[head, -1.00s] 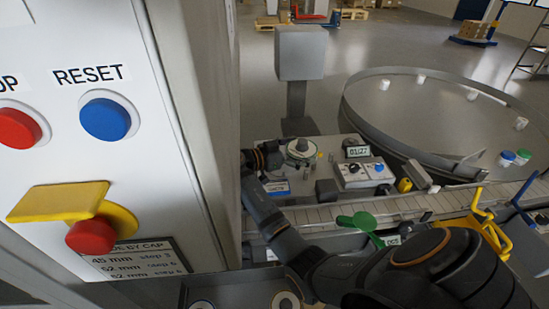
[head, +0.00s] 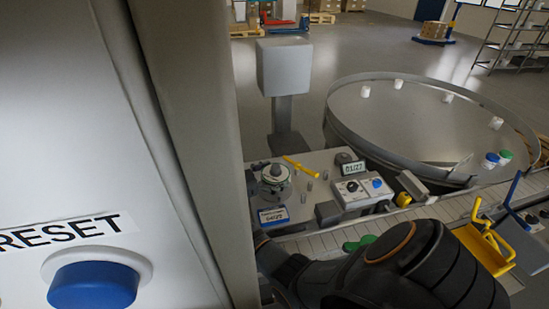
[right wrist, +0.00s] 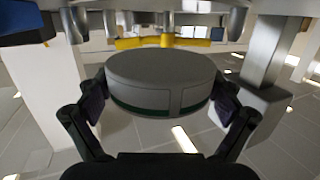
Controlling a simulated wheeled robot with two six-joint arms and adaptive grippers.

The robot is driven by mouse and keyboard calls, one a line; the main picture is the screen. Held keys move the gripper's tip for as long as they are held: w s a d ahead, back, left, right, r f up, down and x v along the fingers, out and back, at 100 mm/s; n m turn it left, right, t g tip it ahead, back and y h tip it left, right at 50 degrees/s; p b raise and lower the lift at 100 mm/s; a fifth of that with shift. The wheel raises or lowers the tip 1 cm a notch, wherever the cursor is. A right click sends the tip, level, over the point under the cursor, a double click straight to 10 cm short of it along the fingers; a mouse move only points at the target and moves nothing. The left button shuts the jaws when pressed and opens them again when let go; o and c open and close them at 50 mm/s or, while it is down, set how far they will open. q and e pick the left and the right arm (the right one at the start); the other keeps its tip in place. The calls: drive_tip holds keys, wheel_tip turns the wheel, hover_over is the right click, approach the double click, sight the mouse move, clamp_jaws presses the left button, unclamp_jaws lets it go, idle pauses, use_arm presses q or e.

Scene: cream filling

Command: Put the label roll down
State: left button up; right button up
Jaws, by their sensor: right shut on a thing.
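In the right wrist view my right gripper (right wrist: 160,108) is shut on a thick round grey disc (right wrist: 158,65) with a dark green band round its side, apparently the label roll. A finger presses on each side of it. In the head view my right arm reaches left past the conveyor, and its gripper is hidden behind the grey post. The labelling machine's bench (head: 322,165) shows there, with a round reel (head: 276,176) on a spindle and a yellow lever (head: 297,168) beside it. My left gripper is not in view.
A white cabinet with a blue RESET button (head: 92,284) and a grey post (head: 190,130) fill the left. Behind the arm are a control box with knobs (head: 362,190), a conveyor (head: 330,237) and a large round turntable (head: 420,120). A yellow bracket (head: 485,240) stands at right.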

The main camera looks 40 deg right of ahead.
wheel_tip(320, 180, down, 3)
drive_tip(key=shift+r, duration=0.1)
drive_tip(key=shift+f, duration=0.35)
drive_tip(key=shift+s+f, duration=0.1)
drive_tip(key=shift+f, duration=0.25)
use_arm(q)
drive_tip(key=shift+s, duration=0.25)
use_arm(e)
drive_tip(key=o, duration=1)
drive_tip(key=shift+c, duration=0.2)
